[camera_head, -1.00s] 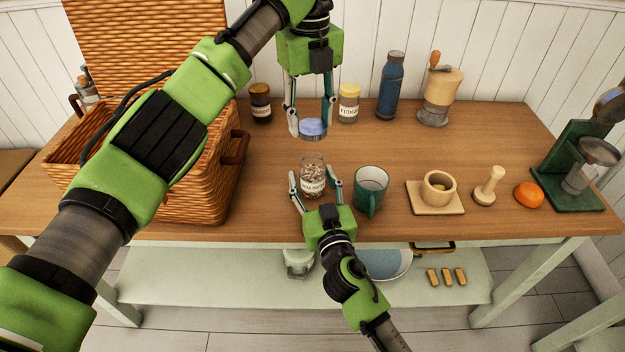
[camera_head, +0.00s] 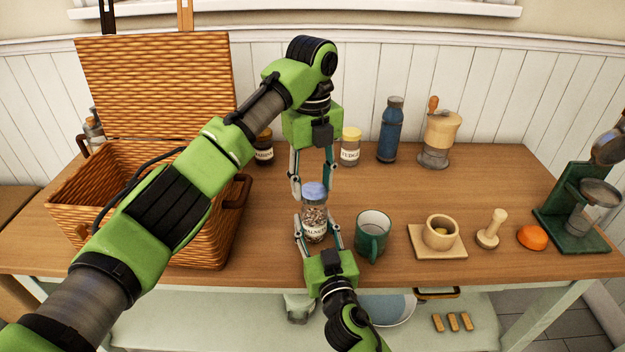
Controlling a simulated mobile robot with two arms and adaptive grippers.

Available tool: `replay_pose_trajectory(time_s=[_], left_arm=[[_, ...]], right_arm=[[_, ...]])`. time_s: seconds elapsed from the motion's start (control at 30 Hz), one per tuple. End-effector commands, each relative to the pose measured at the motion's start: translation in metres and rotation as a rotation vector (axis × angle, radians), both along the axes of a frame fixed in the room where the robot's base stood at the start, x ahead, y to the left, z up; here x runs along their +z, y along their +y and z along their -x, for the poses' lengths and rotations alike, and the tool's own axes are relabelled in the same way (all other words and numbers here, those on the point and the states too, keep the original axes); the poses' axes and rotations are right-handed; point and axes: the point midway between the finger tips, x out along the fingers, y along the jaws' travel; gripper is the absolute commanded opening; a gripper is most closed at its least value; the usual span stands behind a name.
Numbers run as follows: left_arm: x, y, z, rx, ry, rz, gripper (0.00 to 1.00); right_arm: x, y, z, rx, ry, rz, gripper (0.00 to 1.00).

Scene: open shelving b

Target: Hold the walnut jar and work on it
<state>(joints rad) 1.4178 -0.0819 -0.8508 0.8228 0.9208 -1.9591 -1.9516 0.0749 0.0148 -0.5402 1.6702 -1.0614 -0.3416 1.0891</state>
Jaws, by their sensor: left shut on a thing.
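The walnut jar (camera_head: 314,225) is a clear glass jar with brown contents and a white label, upright near the table's front edge, left of the green mug. Its blue lid (camera_head: 314,190) is at the jar's mouth; I cannot tell whether it is seated. My left gripper (camera_head: 313,190) comes down from above and is shut on the lid. The fingers cover part of the jar's sides.
The green mug (camera_head: 373,237) stands close to the right of the jar. A mortar (camera_head: 440,232) on a board, a pestle (camera_head: 490,230) and an orange object (camera_head: 531,237) lie farther right. A wicker basket (camera_head: 215,235) stands left. Jars, a blue bottle (camera_head: 390,132) and a grinder (camera_head: 438,140) stand behind.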

Motion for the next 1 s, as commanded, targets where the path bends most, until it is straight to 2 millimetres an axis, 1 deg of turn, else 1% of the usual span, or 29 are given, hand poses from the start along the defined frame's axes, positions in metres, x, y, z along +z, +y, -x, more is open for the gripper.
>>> replay_pose_trajectory(time_s=[0.2, 0.53, 1.0], left_arm=[[-0.001, 0.0, 0.0, 0.0, 0.0, 0.0, 0.3], [-0.017, 0.0, 0.0, -0.001, 0.001, 0.0, 0.3], [-0.018, 0.0, 0.0, 0.0, 0.0, 0.0, 0.3]], right_arm=[[0.0, 0.0, 0.0, 0.0, 0.0, 0.0, 0.01], [0.0, 0.0, 0.0, 0.0, 0.0, 0.0, 0.01], [0.0, 0.0, 0.0, 0.0, 0.0, 0.0, 0.01]])
